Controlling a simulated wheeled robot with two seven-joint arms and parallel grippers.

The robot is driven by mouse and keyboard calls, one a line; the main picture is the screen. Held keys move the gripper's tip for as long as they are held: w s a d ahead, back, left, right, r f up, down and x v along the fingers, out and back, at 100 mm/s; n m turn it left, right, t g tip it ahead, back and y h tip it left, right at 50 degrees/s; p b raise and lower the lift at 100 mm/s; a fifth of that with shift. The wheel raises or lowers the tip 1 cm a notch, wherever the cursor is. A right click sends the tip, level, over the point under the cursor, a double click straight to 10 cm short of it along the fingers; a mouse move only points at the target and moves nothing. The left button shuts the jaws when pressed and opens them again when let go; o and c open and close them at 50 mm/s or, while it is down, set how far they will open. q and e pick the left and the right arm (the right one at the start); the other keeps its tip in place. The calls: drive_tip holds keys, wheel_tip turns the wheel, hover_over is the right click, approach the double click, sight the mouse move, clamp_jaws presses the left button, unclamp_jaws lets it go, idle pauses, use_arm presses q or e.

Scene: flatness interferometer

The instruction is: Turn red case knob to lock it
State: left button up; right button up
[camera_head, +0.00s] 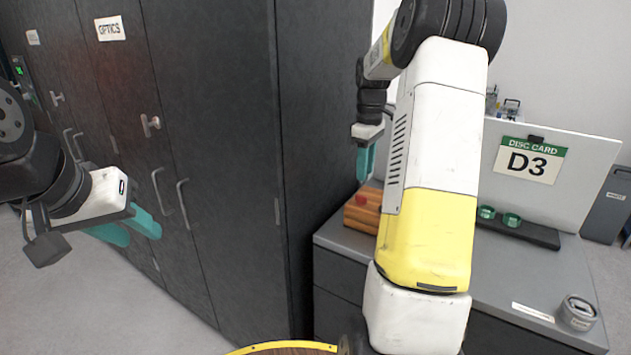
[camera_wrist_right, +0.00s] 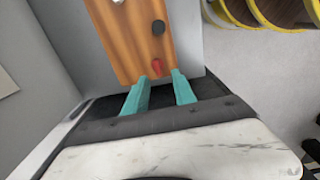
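The wooden case (camera_head: 354,217) sits on the grey cabinet top, partly hidden behind my right arm. Its red knob (camera_head: 361,199) shows in the head view. In the right wrist view the red knob (camera_wrist_right: 157,68) is on the case's wooden face (camera_wrist_right: 125,45), just beyond and between my fingertips. A dark round part (camera_wrist_right: 158,27) is on the same face. My right gripper (camera_wrist_right: 158,82) is open and empty, with its teal fingers apart; in the head view it (camera_head: 365,165) points down above the case. My left gripper (camera_head: 138,232) is open and empty at the left, away from the case.
Tall dark cabinets (camera_head: 215,120) stand at left and centre. The grey cabinet top (camera_head: 500,275) carries a white panel with a D3 card (camera_head: 530,159), a dark tray with green rings (camera_head: 511,219) and a small round tin (camera_head: 578,312). Bare floor lies at lower left.

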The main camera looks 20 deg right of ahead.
sight(361, 199)
drive_tip(key=shift+w+d+f, duration=0.15)
drive_tip(key=shift+w+f, duration=0.25)
drive_tip(key=shift+w, duration=0.05)
drive_tip(key=shift+w+f, duration=0.15)
drive_tip(key=shift+f, duration=0.15)
wheel_tip(361, 199, down, 7)
drive_tip(key=shift+f, duration=0.1)
drive_tip(key=shift+c, duration=0.2)
clamp_jaws()
